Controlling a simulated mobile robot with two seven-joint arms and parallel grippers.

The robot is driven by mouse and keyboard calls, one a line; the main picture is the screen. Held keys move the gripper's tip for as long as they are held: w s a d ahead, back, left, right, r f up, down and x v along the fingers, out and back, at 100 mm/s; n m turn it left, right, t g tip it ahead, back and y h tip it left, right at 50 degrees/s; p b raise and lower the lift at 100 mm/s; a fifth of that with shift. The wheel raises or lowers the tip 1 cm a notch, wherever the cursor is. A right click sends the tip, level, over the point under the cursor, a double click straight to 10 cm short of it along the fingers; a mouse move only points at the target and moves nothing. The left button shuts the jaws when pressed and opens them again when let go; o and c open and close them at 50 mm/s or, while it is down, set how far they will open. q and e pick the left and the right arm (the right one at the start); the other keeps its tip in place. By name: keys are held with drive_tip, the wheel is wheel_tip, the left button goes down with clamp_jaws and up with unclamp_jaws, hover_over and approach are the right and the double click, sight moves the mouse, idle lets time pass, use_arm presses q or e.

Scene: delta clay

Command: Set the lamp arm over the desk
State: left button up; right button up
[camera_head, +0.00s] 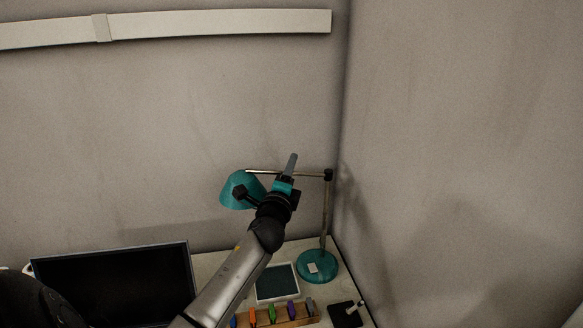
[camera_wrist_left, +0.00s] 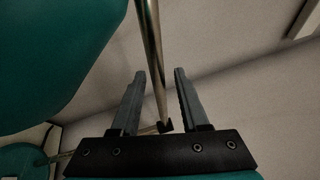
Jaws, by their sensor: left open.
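The desk lamp has a teal shade (camera_head: 240,190), a thin metal arm (camera_head: 262,171), an upright post (camera_head: 326,215) and a round teal base (camera_head: 318,266) on the desk (camera_head: 338,285). The lamp arm runs left from the post's top, with the shade at its left end. My left gripper (camera_head: 291,163) is at the lamp arm between shade and post. In the left wrist view the gripper (camera_wrist_left: 159,75) is open, with a metal rod (camera_wrist_left: 152,50) showing between its fingers. A large teal surface (camera_wrist_left: 55,55) fills the left there. My right gripper is not in view.
A dark monitor (camera_head: 115,285) stands at the left of the desk. A pale-framed tablet-like panel (camera_head: 277,283), a wooden holder (camera_head: 285,320) with several coloured items and a black block (camera_head: 345,315) sit near the lamp. Walls (camera_head: 450,150) close the back and right.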

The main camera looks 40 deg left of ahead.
use_arm(q)
drive_tip(key=shift+x, duration=0.85)
clamp_jaws()
idle(0.9)
